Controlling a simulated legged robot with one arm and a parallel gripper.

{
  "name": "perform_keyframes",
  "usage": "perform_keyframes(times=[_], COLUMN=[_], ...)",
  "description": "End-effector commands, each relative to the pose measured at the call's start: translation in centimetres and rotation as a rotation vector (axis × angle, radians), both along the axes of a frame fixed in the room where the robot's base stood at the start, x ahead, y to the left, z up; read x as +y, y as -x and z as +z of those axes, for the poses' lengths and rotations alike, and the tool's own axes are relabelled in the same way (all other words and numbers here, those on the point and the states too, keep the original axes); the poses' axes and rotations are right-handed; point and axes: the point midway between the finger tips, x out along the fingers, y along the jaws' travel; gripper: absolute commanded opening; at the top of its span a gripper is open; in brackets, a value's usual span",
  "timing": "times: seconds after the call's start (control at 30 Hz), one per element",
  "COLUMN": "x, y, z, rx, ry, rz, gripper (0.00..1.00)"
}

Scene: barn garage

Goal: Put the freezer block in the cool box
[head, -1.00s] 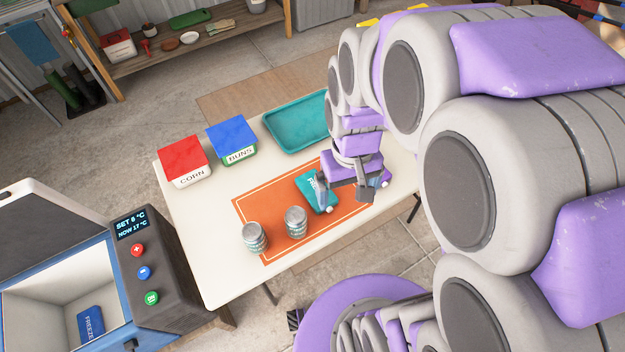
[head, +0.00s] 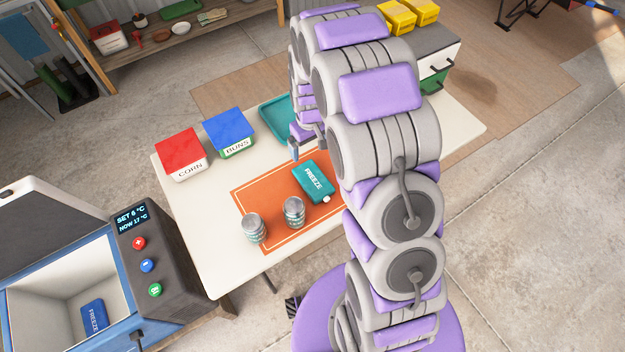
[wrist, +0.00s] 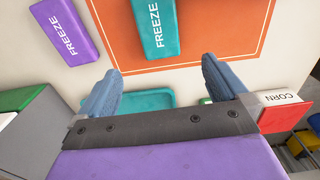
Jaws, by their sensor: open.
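A teal freezer block (head: 314,182) marked FREEZE lies flat on the orange mat (head: 262,200) on the table; it also shows in the wrist view (wrist: 156,30). A purple FREEZE block (wrist: 66,30) lies beside the mat in the wrist view; my arm hides its place in the head view. The cool box (head: 40,300) stands open at lower left, with a blue FREEZE block (head: 94,318) inside against a wall. My gripper (wrist: 162,86) is open and empty, above the table near the teal tray (head: 274,118), apart from the teal block.
Two cans (head: 255,228) (head: 293,212) stand on the mat. The red CORN box (head: 181,155) and blue BUNS box (head: 229,132) stand at the table's left back. The cool box's panel (head: 150,250) reads SET 6 °C, NOW 17 °C. The table's front left is clear.

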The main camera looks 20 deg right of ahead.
Motion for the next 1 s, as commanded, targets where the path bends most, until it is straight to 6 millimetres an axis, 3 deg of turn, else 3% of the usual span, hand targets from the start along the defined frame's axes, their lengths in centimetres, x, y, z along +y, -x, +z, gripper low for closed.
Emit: perform_keyframes(times=[0.17, 0.6, 1.0], x=[0.0, -0.1, -0.4], y=[0.1, 0.2, 0.6], z=[-2.0, -10.6, -14.0], rx=[0.003, 0.006, 0.006], ry=[0.0, 0.0, 0.0], rz=[0.0, 0.0, -0.001], gripper=[1.0, 1.0, 1.0])
